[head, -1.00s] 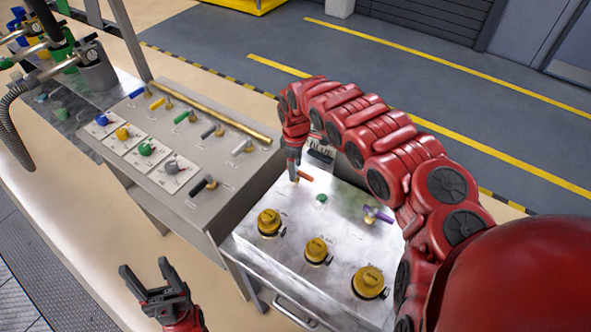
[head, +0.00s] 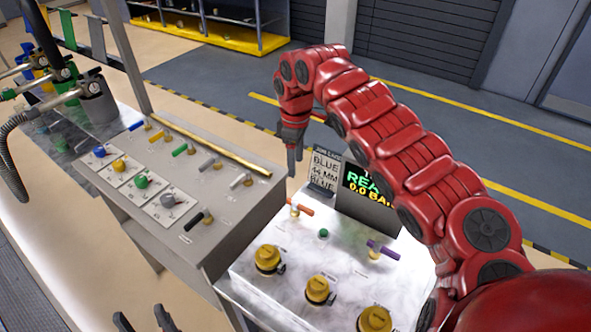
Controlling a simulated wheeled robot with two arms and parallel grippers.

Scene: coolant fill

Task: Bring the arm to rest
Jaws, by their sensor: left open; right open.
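My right arm (head: 405,155) reaches in from the lower right and bends down at the wrist. My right gripper (head: 294,160) is open and empty, pointing down above the back of the white panel, apart from the orange-handled valve (head: 297,209) below it. My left gripper (head: 145,319) is at the bottom edge. Only its fingertips show, spread apart and empty, over the floor. Neither gripper touches anything.
The white panel (head: 330,270) carries yellow caps (head: 267,258), a green button (head: 323,234) and a purple-handled valve (head: 383,250). A display (head: 366,195) and a sign (head: 325,172) stand behind. The grey console (head: 215,195) with coloured knobs is to the left. Hoses hang at the far left.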

